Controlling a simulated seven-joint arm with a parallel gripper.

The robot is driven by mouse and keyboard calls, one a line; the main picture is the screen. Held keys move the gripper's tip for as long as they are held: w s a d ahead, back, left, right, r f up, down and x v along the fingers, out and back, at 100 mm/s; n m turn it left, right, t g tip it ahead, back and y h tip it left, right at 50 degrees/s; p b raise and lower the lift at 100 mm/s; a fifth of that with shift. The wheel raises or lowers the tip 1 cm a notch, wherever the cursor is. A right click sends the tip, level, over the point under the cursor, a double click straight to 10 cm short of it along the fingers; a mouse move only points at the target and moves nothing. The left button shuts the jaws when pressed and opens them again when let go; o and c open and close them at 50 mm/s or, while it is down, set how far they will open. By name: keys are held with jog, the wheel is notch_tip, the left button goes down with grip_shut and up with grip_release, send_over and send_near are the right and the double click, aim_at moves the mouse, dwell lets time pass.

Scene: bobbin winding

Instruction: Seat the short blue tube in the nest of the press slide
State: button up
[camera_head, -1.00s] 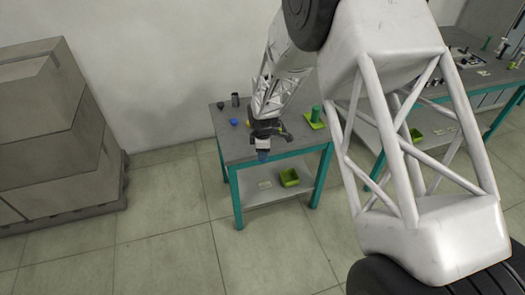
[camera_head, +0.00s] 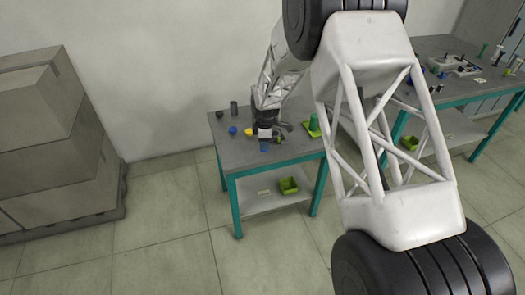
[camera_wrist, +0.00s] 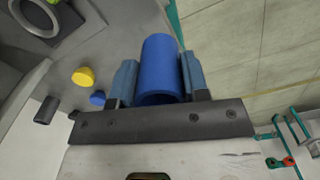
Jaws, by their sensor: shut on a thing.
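The short blue tube (camera_wrist: 160,62) is between the two fingers of my gripper (camera_wrist: 158,82) in the wrist view; the fingers are shut on its sides. In the head view, my gripper (camera_head: 265,141) is over the small table, with the blue tube (camera_head: 264,148) just below it, small in the picture. A light grey ring (camera_wrist: 57,27) on a dark grey fixture shows at the top left of the wrist view, apart from the tube. It may be the nest of the press slide; I cannot tell. In the head view the arm partly hides that area.
A yellow piece (camera_head: 248,131), a blue piece (camera_head: 232,130) and a dark cylinder (camera_head: 233,107) stand on the table's left half. A green bin (camera_head: 289,186) is on the lower shelf. Stacked boxes (camera_head: 50,140) stand left.

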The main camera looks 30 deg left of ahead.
jog(key=w+a+r, duration=0.2)
jog(key=w, duration=1.4)
jog(key=shift+a, duration=0.35)
jog(key=shift+f, duration=0.15)
jog(key=shift+f, duration=2.25)
jog(key=shift+f, duration=1)
dwell(0.6)
jog(key=o, duration=1)
jog(key=shift+r, duration=0.15)
notch_tip(320, 180, up, 7)
dwell(0.5)
